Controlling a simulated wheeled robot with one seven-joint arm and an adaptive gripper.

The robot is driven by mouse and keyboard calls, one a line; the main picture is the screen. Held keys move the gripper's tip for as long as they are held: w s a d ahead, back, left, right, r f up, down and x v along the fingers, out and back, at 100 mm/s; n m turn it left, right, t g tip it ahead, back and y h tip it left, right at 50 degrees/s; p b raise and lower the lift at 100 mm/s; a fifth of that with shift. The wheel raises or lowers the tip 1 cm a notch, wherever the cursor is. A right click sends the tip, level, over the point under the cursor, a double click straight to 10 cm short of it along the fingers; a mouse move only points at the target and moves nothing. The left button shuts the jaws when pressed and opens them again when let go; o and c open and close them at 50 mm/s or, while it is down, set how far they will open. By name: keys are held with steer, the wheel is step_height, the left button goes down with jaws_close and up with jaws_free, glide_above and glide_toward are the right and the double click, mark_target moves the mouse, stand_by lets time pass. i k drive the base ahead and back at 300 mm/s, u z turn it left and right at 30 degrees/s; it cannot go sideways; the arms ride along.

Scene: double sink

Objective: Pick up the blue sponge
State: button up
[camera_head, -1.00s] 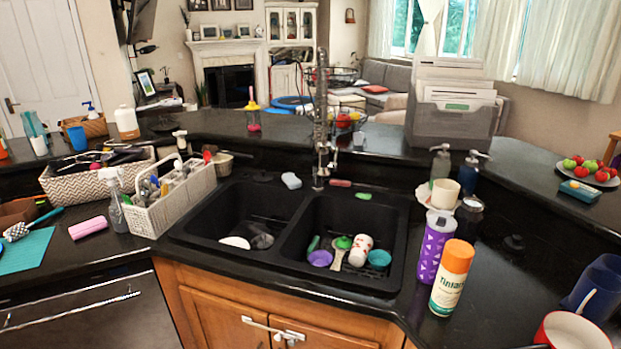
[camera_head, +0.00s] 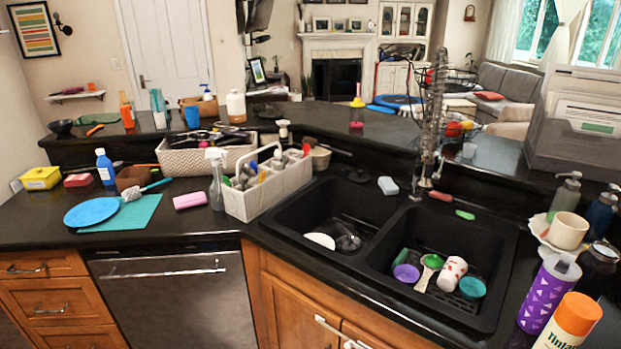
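A small pale blue block (camera_head: 388,185), which looks like the blue sponge, lies on the dark ledge behind the double sink (camera_head: 395,212), near the divider between the basins. It is left of the tall spring-neck faucet (camera_head: 433,110). Nothing covers it. My gripper is not in view, so its state and place do not show.
The sink holds a white dish (camera_head: 320,240), a purple bowl (camera_head: 406,273) and a red-and-white cup (camera_head: 452,273). A white caddy (camera_head: 268,190) stands left of it. A purple bottle (camera_head: 545,290) stands at the right. Bare counter (camera_head: 160,222) lies at the left.

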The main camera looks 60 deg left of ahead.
mark_target(388, 186)
steer(key=u, duration=1.75)
